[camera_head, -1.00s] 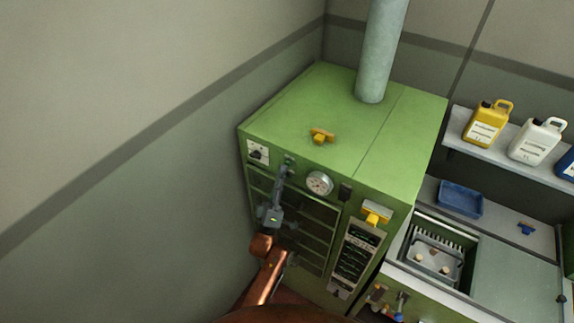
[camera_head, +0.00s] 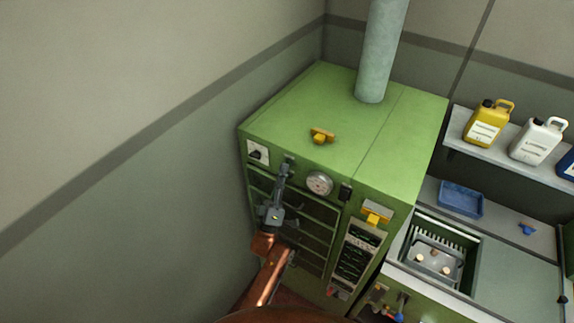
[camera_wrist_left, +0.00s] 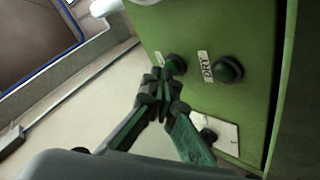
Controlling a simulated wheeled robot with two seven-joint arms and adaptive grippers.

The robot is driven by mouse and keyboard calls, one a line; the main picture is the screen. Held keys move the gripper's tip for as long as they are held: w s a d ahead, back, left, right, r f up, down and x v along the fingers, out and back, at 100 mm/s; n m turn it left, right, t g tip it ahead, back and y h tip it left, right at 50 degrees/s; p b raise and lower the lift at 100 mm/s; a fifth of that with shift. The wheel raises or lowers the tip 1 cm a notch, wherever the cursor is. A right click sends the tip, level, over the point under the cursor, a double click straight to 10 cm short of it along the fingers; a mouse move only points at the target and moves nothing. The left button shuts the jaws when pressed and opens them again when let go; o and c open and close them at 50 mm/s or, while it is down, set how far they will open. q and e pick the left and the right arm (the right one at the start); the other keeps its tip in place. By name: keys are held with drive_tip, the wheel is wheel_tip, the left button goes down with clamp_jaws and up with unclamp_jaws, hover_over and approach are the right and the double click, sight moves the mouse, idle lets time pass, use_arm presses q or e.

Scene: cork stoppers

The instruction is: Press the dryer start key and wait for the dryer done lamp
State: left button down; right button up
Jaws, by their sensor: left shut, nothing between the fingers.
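The dryer is a green cabinet (camera_head: 330,110) with a pipe on top, and its front panel also shows in the left wrist view (camera_wrist_left: 215,25). My left gripper (camera_head: 288,165) is shut and empty at the upper front panel. In the left wrist view its fingertips (camera_wrist_left: 164,78) are at a dark round key (camera_wrist_left: 176,64); I cannot tell whether they touch it. A white DRY label (camera_wrist_left: 206,67) sits between this key and a second dark round fitting (camera_wrist_left: 229,70), which looks unlit. Which one is the lamp is not clear. My right gripper is not in view.
A dial gauge (camera_head: 319,183) and a white switch plate (camera_head: 257,152) are on the dryer front. Racks (camera_head: 310,228) lie below. A yellow latch (camera_head: 322,136) is on top. A sink bench (camera_head: 515,270) stands right; a wall is close on the left.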

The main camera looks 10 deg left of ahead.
use_arm(q)
drive_tip(key=shift+s+a+p, duration=0.3)
drive_tip(key=shift+s+p, duration=0.1)
drive_tip(key=shift+s, duration=0.45)
drive_tip(key=s, duration=0.1)
drive_tip(key=s+a+p, duration=0.1)
drive_tip(key=s, duration=0.1)
drive_tip(key=s+p, duration=0.1)
drive_tip(key=shift+s+a, duration=0.35)
idle(0.6)
